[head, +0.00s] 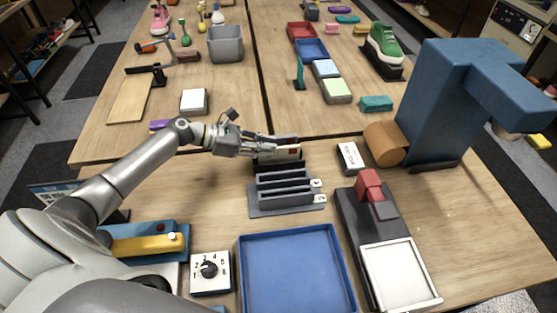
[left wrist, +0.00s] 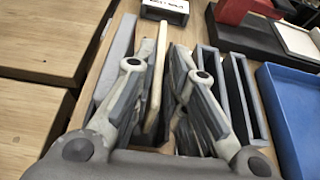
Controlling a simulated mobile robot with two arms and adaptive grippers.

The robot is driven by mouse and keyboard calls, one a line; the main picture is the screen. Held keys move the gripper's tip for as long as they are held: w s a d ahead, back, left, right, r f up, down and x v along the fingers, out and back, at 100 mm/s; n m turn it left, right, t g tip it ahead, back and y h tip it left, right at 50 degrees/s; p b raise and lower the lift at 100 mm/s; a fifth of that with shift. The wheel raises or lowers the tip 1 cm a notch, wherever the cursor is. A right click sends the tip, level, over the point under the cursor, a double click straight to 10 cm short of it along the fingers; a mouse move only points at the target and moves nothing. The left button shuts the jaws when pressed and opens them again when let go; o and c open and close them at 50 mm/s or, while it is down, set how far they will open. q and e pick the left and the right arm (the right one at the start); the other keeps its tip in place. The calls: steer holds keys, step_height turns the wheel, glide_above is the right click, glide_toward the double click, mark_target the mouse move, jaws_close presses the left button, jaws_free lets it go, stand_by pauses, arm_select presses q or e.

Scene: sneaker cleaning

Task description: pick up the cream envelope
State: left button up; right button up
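The cream envelope (left wrist: 157,75) stands on edge in the left wrist view, a thin pale upright strip between the two fingers of my left gripper (left wrist: 160,65). The fingers stand on either side of it, with dark gaps showing, so the gripper looks open around it. In the head view my left gripper (head: 290,146) reaches in from the left to the far end of the grey slotted rack (head: 287,194). There the fingers mostly hide the envelope. The near rack slots look empty. My right gripper is not in view.
A blue tray (head: 243,285) and a dial box (head: 210,272) lie in front of the rack. A small white-topped box (head: 350,157), a dark stand with a red block (head: 368,185) and a big blue machine (head: 432,105) are to the right. Bare wood lies left of the rack.

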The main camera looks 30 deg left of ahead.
mark_target(279, 147)
arm_select(q)
steer(key=b+x, duration=0.2)
steer(key=x, duration=0.1)
steer(key=shift+w+d+f, duration=0.15)
steer(key=shift+f, duration=0.05)
steer(key=shift+w+d+f, duration=0.1)
steer(key=shift+w+d, duration=0.2)
steer(key=shift+d, duration=0.05)
jaws_close()
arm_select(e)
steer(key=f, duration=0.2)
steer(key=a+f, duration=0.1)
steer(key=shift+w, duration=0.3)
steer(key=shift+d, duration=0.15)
